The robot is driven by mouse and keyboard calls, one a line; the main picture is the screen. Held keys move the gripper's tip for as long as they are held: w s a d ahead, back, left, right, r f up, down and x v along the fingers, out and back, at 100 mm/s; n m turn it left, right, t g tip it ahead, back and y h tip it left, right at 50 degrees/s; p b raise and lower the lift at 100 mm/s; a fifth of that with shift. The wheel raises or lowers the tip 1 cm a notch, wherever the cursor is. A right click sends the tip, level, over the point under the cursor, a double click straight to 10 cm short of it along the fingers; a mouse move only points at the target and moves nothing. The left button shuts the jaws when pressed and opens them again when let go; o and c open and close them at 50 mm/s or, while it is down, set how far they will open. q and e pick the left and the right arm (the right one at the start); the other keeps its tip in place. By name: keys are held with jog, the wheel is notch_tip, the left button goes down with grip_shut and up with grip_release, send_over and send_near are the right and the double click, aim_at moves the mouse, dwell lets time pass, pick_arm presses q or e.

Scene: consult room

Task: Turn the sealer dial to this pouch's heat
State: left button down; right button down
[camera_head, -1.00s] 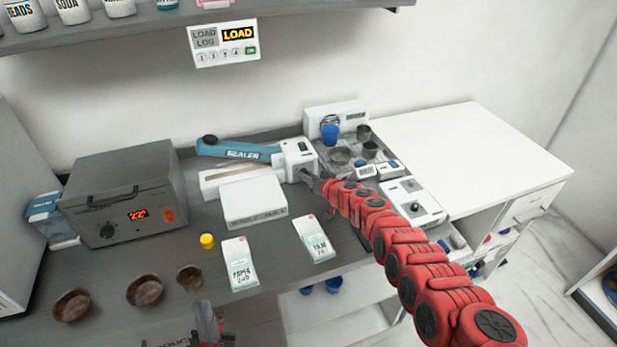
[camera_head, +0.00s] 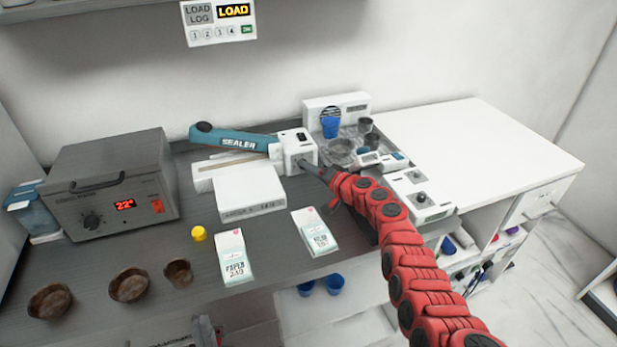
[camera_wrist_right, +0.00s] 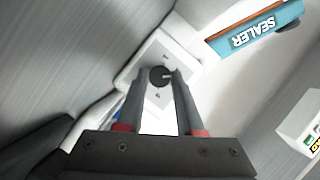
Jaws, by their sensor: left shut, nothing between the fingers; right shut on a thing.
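The sealer (camera_head: 300,155) is a white unit with a blue lever arm marked SEALER (camera_head: 235,140). My right gripper (camera_head: 317,169) reaches the right end of the sealer. In the right wrist view its two fingers (camera_wrist_right: 156,82) are shut on the dark round dial (camera_wrist_right: 161,75), which has a light pointer mark. Two white-and-green pouches lie on the counter: one reads PAPER (camera_head: 234,257), with a number too blurred to read surely; the other (camera_head: 315,232) has small unclear text.
A grey box with a red display (camera_head: 110,185) stands at the left. Brown bowls (camera_head: 128,287) and a yellow cap (camera_head: 199,233) sit in front. A tray with dark cups (camera_head: 366,125) and a blue cup (camera_head: 330,127) is behind my right arm. The white top at right (camera_head: 470,150) is clear.

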jog(key=shift+m+b, duration=0.3)
jog(key=shift+b, duration=0.1)
jog(key=c, duration=0.5)
grip_release()
jog(key=shift+c, duration=0.2)
jog(key=shift+d, duration=0.1)
